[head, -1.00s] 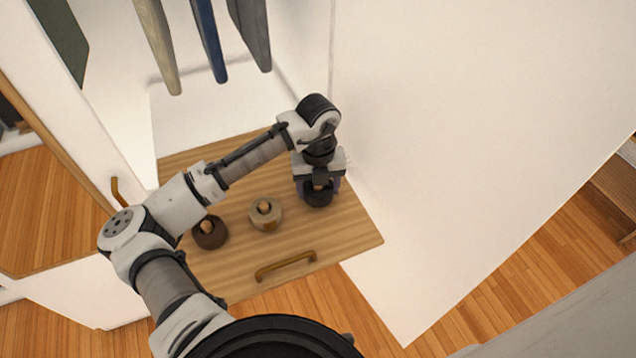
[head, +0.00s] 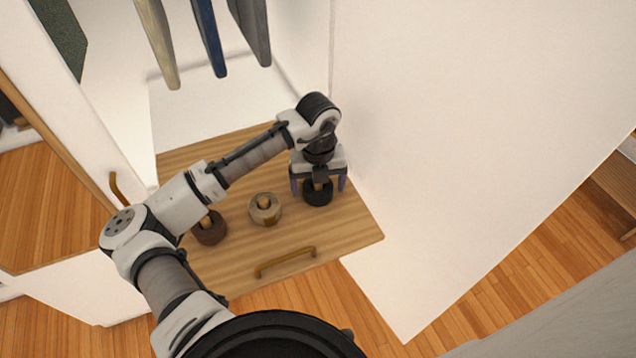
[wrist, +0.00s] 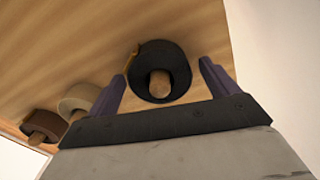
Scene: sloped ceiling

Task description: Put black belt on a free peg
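The black belt (head: 318,199) is a rolled ring around a wooden peg (wrist: 159,83) on the wooden panel (head: 345,230). It sits at the right end of a row of rolls, and it also shows in the wrist view (wrist: 180,60). My gripper (head: 318,187) points down at it, with its two purple-grey fingers spread, one on each side of the roll. In the wrist view my gripper (wrist: 162,72) shows gaps between both fingers and the belt. The beige belt (head: 266,216) and the brown belt (head: 209,232) are rolled around pegs to the left. No bare peg shows.
The panel has a brass handle (head: 286,262) at its front edge. A white wall (head: 440,150) stands close to the right of my gripper. Hanging garments (head: 210,40) are above at the back. An open door with a handle (head: 118,190) is at the left.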

